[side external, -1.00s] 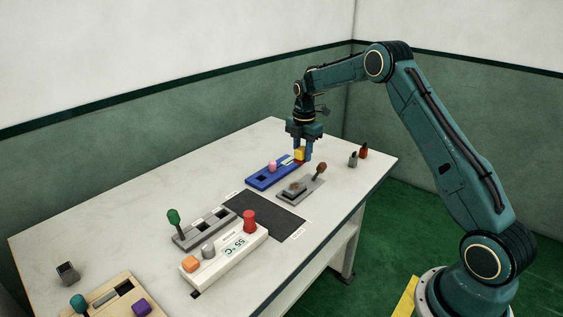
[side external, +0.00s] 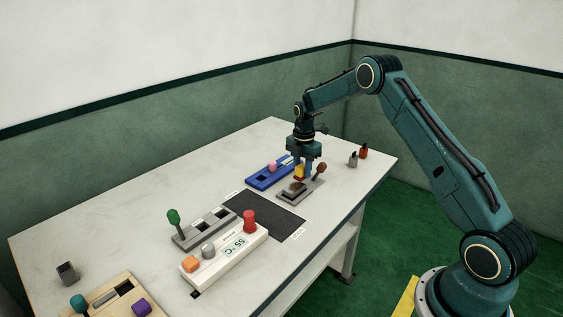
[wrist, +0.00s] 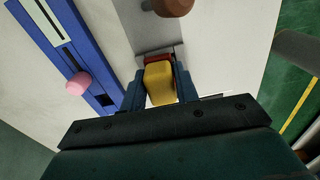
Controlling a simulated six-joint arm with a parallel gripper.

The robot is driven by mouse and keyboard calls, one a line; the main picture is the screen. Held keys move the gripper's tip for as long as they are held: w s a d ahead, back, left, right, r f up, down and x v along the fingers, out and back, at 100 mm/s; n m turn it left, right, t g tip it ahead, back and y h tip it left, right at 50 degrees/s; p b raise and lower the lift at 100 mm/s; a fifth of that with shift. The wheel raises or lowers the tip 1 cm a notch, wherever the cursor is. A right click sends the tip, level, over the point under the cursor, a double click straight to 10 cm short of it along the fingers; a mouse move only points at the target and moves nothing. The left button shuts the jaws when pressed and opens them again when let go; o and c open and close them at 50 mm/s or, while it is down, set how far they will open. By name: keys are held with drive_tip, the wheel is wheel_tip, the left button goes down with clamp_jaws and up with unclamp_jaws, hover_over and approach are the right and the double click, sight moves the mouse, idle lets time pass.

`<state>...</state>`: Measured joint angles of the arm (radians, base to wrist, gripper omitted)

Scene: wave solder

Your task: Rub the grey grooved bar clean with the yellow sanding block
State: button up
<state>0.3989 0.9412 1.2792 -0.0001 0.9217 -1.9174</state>
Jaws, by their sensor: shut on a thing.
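My gripper (side external: 303,168) is shut on the yellow sanding block (side external: 299,172), which has a red part at its lower end. The block also shows between my fingers in the wrist view (wrist: 160,84). The grey grooved bar (side external: 291,193) lies on a grey plate (side external: 313,190) with brown marks on its top. The block is just above the bar's far end or close to it; I cannot tell whether they touch. A brown knob (side external: 320,168) stands on the plate near my gripper, and it shows at the top of the wrist view (wrist: 170,6).
A blue panel with a pink knob (side external: 272,168) lies just left of my gripper. A dark mat (side external: 265,216), a white box with coloured knobs (side external: 225,254) and a grey lever panel (side external: 203,230) are nearer.

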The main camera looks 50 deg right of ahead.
sight(288, 191)
drive_tip(key=shift+f, duration=0.65)
drive_tip(key=shift+a+f, duration=0.3)
drive_tip(key=shift+a, duration=0.4)
drive_tip(key=shift+c, duration=0.3)
drive_tip(key=shift+a, duration=3)
drive_tip(key=shift+d+r, duration=0.15)
drive_tip(key=shift+d, duration=3.65)
drive_tip(key=shift+a+r, duration=0.1)
drive_tip(key=shift+r, duration=3.9)
